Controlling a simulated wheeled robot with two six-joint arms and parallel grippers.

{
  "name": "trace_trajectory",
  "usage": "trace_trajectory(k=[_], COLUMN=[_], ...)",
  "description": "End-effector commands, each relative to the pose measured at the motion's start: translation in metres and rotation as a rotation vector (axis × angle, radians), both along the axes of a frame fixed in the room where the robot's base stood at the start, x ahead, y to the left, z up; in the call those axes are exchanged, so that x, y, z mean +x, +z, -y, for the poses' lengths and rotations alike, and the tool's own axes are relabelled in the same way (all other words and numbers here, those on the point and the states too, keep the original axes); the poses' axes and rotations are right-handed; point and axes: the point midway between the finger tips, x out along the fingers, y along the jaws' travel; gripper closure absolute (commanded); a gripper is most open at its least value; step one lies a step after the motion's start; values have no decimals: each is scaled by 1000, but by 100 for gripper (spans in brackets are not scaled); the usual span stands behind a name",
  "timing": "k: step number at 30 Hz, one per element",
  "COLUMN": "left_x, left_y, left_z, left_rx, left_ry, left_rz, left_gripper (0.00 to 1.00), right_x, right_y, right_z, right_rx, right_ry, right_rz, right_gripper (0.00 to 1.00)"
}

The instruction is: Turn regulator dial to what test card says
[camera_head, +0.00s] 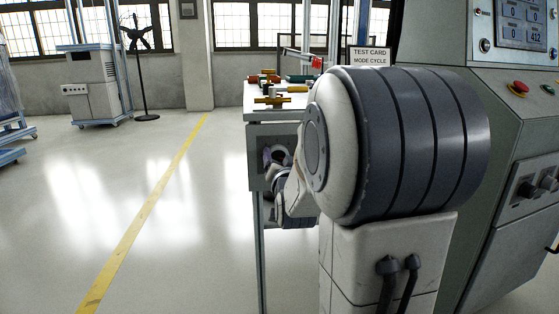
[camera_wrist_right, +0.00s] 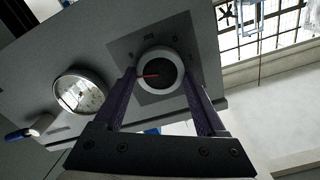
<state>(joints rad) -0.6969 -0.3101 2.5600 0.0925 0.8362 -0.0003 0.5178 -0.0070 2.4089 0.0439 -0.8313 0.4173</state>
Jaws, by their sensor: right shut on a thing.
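The regulator dial (camera_wrist_right: 161,72) is a round knob with a pale rim, a dark face and a red pointer aimed left in the right wrist view. My right gripper (camera_wrist_right: 162,88) is shut on the dial, one finger on each side. In the head view my right gripper (camera_head: 275,163) is small at the panel under the bench top, partly hidden by my arm. My left gripper is not in view.
A round gauge (camera_wrist_right: 80,91) is beside the dial, with a blue-ended fitting (camera_wrist_right: 27,131) farther left. The bench top (camera_head: 258,111) holds coloured valve parts. A grey console (camera_head: 480,92) stands at right. The floor at left is open.

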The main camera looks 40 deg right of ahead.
Motion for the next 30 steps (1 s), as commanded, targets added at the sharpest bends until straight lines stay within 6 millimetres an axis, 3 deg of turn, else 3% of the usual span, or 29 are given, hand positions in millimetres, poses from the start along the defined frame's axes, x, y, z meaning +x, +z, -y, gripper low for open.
trace_trajectory(k=[7, 17, 18, 20, 30], left_x=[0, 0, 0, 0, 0], left_y=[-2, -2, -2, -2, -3], left_z=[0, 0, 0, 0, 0], left_rx=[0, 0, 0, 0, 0], left_ry=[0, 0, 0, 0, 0], left_rz=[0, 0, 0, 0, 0], left_gripper=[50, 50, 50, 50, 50], right_x=[0, 0, 0, 0, -2], right_y=[1, 1, 1, 1, 1], right_z=[-1, -1, -1, -1, -3], right_rx=[-190, -216, -216, -216, -215], right_ry=[-1, -1, -1, -1, -2], right_rz=[-115, -130, -130, -130, -130], right_gripper=[82, 82, 23, 0, 0])
